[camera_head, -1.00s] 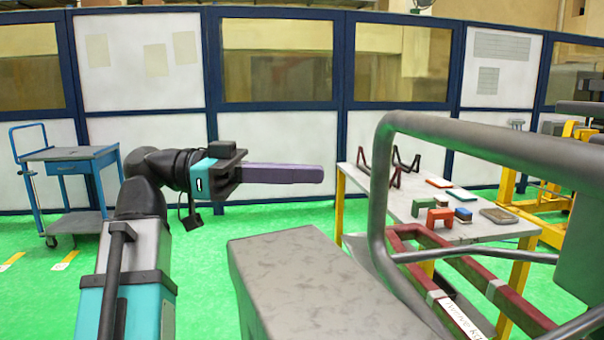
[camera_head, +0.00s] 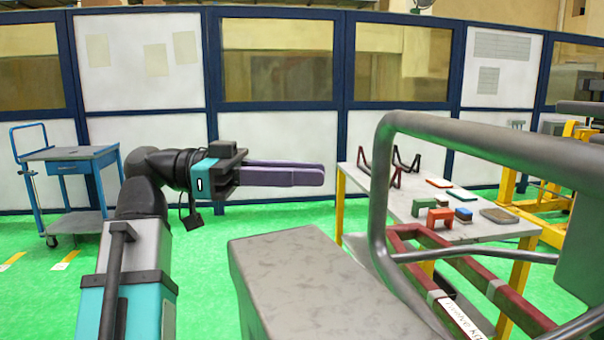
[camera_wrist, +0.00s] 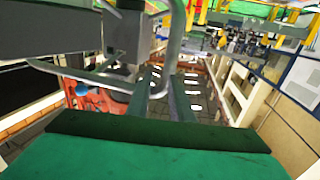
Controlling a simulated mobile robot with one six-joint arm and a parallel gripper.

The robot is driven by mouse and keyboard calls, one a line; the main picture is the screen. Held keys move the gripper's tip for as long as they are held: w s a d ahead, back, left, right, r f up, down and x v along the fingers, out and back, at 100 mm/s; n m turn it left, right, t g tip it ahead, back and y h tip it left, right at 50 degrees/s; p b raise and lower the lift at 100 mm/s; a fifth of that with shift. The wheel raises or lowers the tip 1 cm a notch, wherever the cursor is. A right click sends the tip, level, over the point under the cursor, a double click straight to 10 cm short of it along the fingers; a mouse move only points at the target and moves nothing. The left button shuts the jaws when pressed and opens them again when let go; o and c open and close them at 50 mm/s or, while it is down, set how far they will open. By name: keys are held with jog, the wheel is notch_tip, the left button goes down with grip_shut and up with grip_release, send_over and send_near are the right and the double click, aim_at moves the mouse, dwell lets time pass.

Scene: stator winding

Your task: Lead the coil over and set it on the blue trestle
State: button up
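The coil (camera_head: 465,262) seems to be the long dark-red loop at the right of the head view. It has pale bands and a white lettered label, and lies partly behind a grey tubular frame. My gripper (camera_head: 318,173) is left of it, apart from it, with long purple fingers pointing right. In the wrist view the two fingers (camera_wrist: 164,92) stand apart with nothing between them. I cannot clearly make out a blue trestle; a blue trolley (camera_head: 75,155) stands at the far left.
A grey machine block (camera_head: 300,275) and a bent grey tube frame (camera_head: 378,180) stand close in front, between my arm and the coil. A table (camera_head: 425,228) behind holds small coloured blocks and dark-red brackets (camera_head: 405,163). Green floor (camera_head: 210,270) is open at left.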

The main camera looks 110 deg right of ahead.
jog(key=shift+w, duration=0.1)
jog(key=v, duration=1.3)
jog(key=shift+w+b, duration=0.25)
jog(key=shift+b, duration=0.05)
jog(key=shift+d+r, duration=0.1)
jog(key=shift+d, duration=0.1)
